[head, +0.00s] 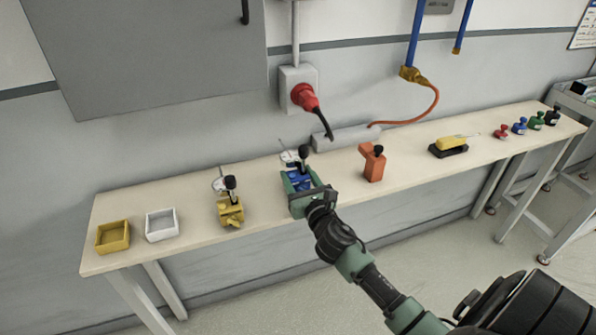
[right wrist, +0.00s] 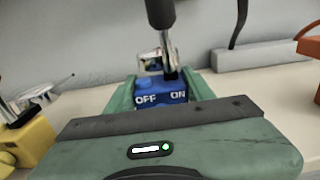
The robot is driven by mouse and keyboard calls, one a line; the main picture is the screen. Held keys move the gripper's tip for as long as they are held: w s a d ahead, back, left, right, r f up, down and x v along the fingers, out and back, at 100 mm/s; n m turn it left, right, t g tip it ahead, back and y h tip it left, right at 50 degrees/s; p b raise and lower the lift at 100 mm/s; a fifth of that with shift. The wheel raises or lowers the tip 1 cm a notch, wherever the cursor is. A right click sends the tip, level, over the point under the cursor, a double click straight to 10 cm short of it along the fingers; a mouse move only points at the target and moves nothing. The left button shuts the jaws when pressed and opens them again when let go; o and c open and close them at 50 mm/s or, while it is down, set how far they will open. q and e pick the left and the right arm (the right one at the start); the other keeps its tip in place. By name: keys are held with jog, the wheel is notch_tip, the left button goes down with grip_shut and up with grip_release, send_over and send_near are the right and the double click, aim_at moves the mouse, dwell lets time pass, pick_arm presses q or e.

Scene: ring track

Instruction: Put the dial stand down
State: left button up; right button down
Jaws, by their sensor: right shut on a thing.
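The blue dial stand (head: 301,184) has a black-knobbed lever and a small dial on top. It is upright between the green fingers of my right gripper (head: 298,180), over the bench (head: 268,208). In the right wrist view its blue base (right wrist: 161,96) shows the words OFF and ON, with a green finger on each side. My right gripper is shut on it. Its underside is hidden, so I cannot tell whether it touches the bench top. My left gripper is not in view.
A similar yellow stand (head: 230,212) is to the left, beside a white tray (head: 162,225) and a yellow tray (head: 113,237). An orange block (head: 373,164) is to the right. A grey box (head: 340,138) lies at the wall. Bare bench top lies between the stands.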

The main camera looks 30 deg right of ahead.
jog(key=shift+f, duration=0.45)
jog(key=shift+w+f, duration=0.15)
jog(key=shift+w, duration=0.1)
jog(key=c, duration=0.6)
grip_release()
jog(key=shift+s+f, duration=0.1)
jog(key=shift+f, duration=0.15)
jog(key=shift+s, duration=0.1)
jog(key=v, duration=1.1)
jog(key=shift+s+a+r, duration=0.1)
jog(key=shift+s+a, duration=0.1)
jog(key=shift+s, duration=0.2)
